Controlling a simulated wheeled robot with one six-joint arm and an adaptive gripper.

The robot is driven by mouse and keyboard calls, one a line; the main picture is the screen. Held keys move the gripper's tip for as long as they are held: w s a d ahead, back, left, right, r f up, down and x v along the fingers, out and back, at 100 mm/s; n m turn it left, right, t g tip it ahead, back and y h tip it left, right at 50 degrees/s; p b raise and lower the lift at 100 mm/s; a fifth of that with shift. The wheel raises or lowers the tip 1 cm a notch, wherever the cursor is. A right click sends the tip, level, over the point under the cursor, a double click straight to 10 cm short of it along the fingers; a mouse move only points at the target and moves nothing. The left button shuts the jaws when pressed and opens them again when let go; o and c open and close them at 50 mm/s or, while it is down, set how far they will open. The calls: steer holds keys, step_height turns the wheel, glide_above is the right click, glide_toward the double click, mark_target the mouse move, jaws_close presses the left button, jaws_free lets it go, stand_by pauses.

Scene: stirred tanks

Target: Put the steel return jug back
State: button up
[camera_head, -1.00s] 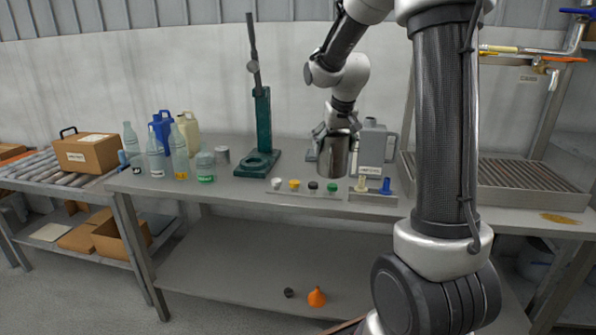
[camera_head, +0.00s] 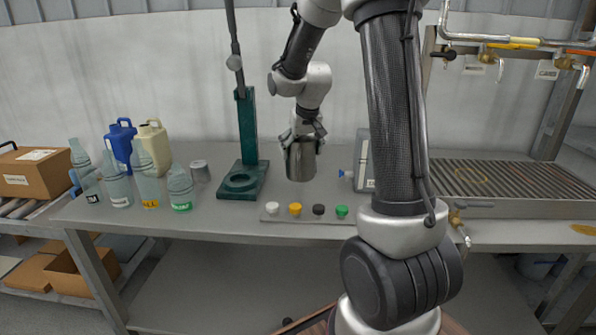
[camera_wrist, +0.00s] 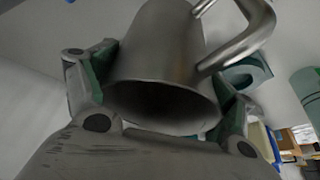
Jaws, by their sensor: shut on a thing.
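The steel jug (camera_head: 300,163) hangs in my gripper (camera_head: 302,137), over the workbench (camera_head: 225,222) and right of the green stand. It looks upright and seems clear of the bench top. In the wrist view the jug (camera_wrist: 160,45) sits between the two fingers of my gripper (camera_wrist: 160,95), its dark open mouth towards the camera. Its bent handle (camera_wrist: 250,35) sticks out at the upper right, outside the fingers. My gripper is shut on the jug's body.
A green stand (camera_head: 240,182) and several bottles (camera_head: 148,182) stand left of the jug. Coloured caps (camera_head: 295,209) sit on a strip at the front edge. A grey canister (camera_head: 362,165) is partly hidden by my arm. A slatted drain tray (camera_head: 500,180) lies right, below taps (camera_head: 487,57).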

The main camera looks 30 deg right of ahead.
steer(key=shift+f, duration=2.75)
steer(key=o, duration=1.6)
steer(key=shift+f, duration=0.15)
steer(key=shift+o, duration=0.2)
steer(key=shift+s+r, duration=0.1)
steer(key=shift+r, duration=0.4)
steer(key=v, duration=1.1)
steer(key=shift+f, duration=0.1)
steer(key=s+a+r+n, duration=0.1)
steer(key=s+a+r, duration=0.1)
steer(key=s, duration=1.1)
steer(key=s+a+r+n+y, duration=0.1)
steer(key=s+a+r, duration=0.2)
steer(key=s, duration=1)
steer(key=shift+s+a, duration=0.35)
steer(key=shift+a, duration=0.3)
